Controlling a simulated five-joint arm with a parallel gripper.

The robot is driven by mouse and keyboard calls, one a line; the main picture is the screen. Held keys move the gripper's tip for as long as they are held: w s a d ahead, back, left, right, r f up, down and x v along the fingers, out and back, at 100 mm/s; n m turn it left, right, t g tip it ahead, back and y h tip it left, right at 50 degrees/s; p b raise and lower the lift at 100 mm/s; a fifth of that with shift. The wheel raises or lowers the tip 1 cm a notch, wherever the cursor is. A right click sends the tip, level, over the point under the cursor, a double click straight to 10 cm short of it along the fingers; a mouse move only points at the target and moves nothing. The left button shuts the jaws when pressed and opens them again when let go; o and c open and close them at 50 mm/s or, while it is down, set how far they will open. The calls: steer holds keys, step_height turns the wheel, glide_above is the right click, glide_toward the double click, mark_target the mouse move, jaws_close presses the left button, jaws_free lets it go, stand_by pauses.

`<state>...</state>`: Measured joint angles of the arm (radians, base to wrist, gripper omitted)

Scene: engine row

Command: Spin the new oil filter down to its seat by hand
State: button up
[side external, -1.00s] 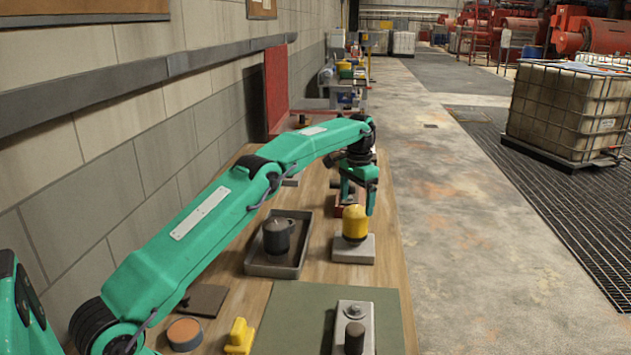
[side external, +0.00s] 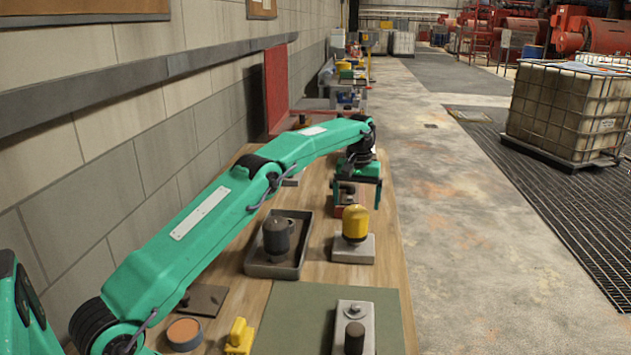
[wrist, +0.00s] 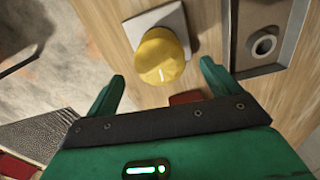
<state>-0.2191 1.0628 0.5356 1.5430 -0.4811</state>
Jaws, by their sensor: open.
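The yellow oil filter (side external: 355,223) stands upright on a light grey block (side external: 366,248) on the wooden bench. The wrist view shows its round yellow top with a white mark (wrist: 160,56), over the grey block (wrist: 181,20). Whether its underside is against the block's seat is hidden. My gripper (side external: 358,206) is open and empty, on the far side of the filter in the side view. In the wrist view the fingertips of my gripper (wrist: 163,70) are spread wide, and the filter lies just beyond them, between their lines. I see no contact.
A dark filter (side external: 277,237) sits in a grey tray (side external: 305,244) left of the yellow one. A red item (side external: 341,211) lies behind the filter. Nearer are a green mat (side external: 290,320), a metal block (side external: 363,310) and a yellow piece (side external: 239,335). The bench's right edge runs close by.

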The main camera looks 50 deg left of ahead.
mark_target(355, 222)
steer(key=shift+f, duration=0.1)
steer(key=shift+f, duration=3.85)
steer(key=shift+c, duration=0.4)
steer(key=c, duration=1.2)
steer(key=o, duration=1.3)
